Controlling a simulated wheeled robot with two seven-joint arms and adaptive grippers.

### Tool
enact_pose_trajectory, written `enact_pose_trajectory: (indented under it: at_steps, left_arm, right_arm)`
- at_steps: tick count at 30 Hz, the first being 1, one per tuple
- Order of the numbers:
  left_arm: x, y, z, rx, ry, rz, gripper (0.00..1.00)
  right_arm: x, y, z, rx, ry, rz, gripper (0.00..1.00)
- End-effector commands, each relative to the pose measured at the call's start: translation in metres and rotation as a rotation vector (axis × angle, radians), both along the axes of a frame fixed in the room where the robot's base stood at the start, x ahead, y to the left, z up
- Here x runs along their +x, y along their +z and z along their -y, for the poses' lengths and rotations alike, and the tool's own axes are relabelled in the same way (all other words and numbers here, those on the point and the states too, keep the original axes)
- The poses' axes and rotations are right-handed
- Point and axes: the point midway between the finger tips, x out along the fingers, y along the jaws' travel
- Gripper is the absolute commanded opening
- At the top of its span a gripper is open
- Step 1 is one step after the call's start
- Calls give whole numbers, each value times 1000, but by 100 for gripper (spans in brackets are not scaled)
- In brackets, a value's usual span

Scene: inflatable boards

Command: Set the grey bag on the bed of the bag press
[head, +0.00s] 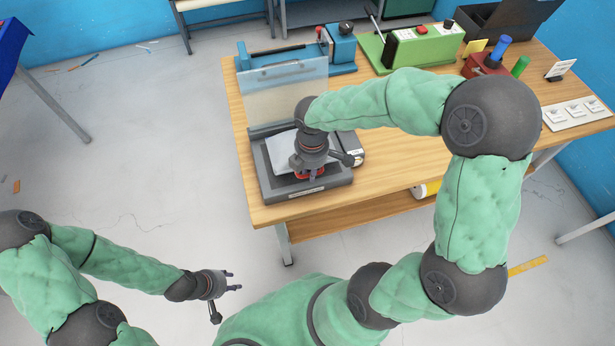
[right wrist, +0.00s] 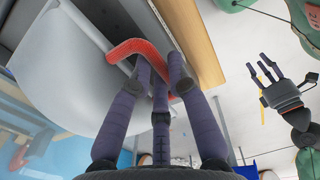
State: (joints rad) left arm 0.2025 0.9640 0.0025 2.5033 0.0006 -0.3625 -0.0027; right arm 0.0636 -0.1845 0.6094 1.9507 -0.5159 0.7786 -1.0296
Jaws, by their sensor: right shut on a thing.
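The bag press (head: 265,185) stands at the table's near left corner, a dark grey base with its clear lid (head: 285,95) raised behind. The light grey bag (head: 284,141) is over the press bed, partly hidden by my right gripper; I cannot tell whether it rests fully on the bed. It fills the left of the right wrist view (right wrist: 65,85). My right gripper (head: 308,172) points down over the bed, shut on the bag's red handle (right wrist: 125,48). My left gripper (head: 234,281) is open and empty over the floor, left of and below the table.
The wooden table (head: 400,170) has free room right of the press. Behind stand a blue device (head: 340,48), a green machine (head: 415,45), and red, blue and green tools (head: 490,62). White switches (head: 575,112) lie at the right edge.

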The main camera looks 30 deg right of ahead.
Motion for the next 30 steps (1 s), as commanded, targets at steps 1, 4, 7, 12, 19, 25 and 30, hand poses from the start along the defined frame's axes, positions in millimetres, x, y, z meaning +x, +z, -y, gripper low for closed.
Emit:
enact_pose_trajectory:
  at_steps: [1,4,7,12,19,25,30]
  left_arm:
    - [0,-3,0,0,0,0,40]
    - [0,-4,0,0,0,0,40]
    - [0,-5,0,0,0,0,40]
    - [0,-12,0,0,0,0,40]
    - [0,-18,0,0,0,0,40]
    - [0,-17,0,0,0,0,40]
    - [0,-17,0,0,0,0,40]
  right_arm:
    - [4,-6,0,0,0,-1,0]
    - [9,-11,1,-1,0,0,0]
    - [12,-14,1,-1,0,0,0]
    - [18,-32,1,-1,1,-1,0]
    - [18,-52,1,0,0,1,0]
    - [18,-51,1,0,0,1,0]
    - [18,-51,1,0,1,0,42]
